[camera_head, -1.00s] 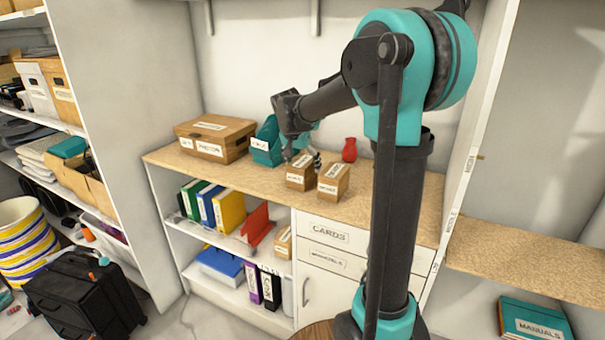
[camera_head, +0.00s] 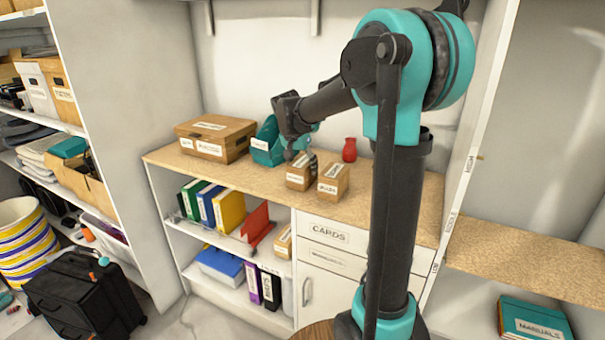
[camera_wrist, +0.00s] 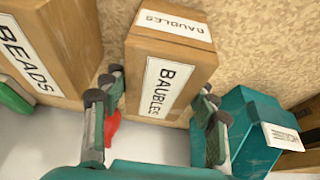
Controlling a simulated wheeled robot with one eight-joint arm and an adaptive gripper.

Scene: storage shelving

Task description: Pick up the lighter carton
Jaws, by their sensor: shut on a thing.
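Two brown cartons stand side by side on the wood-topped counter. The left carton (camera_head: 300,174) is labelled BAUBLES in the wrist view (camera_wrist: 192,67). The right carton (camera_head: 333,183) is labelled BEADS in the wrist view (camera_wrist: 55,40). They look alike in colour, and which weighs less does not show. My gripper (camera_wrist: 157,95) is shut on the BAUBLES carton, one finger on each side near its end. In the head view my gripper (camera_head: 299,152) is over the left carton, its fingertips mostly hidden. I cannot tell any gap beneath the carton.
A teal holder (camera_head: 266,145) and a large brown box (camera_head: 216,139) stand left of the cartons on the counter (camera_head: 250,182). A red vase (camera_head: 349,149) is behind them. The counter front is clear. A wall (camera_head: 260,60) rises behind.

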